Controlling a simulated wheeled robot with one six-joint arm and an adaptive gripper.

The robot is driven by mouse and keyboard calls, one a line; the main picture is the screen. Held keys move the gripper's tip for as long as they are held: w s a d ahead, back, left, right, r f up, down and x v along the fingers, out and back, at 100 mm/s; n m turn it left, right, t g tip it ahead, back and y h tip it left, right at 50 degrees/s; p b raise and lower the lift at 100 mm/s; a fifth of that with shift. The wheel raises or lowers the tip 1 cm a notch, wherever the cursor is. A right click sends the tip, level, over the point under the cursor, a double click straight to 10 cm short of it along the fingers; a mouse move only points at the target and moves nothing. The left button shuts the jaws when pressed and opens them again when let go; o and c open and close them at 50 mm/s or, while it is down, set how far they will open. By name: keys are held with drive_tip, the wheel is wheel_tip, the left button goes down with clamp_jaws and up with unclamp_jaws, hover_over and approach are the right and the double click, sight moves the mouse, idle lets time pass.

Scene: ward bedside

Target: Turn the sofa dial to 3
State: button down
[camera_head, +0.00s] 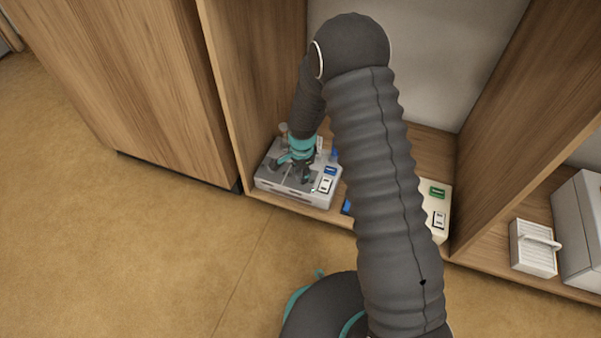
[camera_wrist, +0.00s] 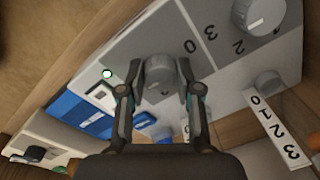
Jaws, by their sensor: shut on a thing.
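A grey control box (camera_head: 289,196) with dials stands on the low shelf in the head view. My gripper (camera_head: 297,172) reaches down onto its top. In the wrist view, my gripper (camera_wrist: 160,84) has one finger on each side of a round grey dial (camera_wrist: 159,72) and is shut on it. The digits 0, 2 and 3 are printed on the panel (camera_wrist: 215,45) beyond it, turned in the picture. Two other dials show, one at the top right (camera_wrist: 258,14) and one beside a white 0-1-2-3 strip (camera_wrist: 268,82). The word "sofa" is not readable, and the held dial's setting is unclear.
A cream box with a green label (camera_head: 437,193) stands to the right on the same shelf, partly behind my arm. A white ribbed box with a handle (camera_head: 533,248) is farther right. Wooden panels (camera_head: 225,90) enclose the shelf. The floor at the left is clear.

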idle(0.3)
drive_tip(key=c, duration=0.8)
unclamp_jaws()
drive_tip(key=r, duration=1.2)
drive_tip(key=shift+s+d, duration=0.15)
drive_tip(key=shift+s, duration=0.05)
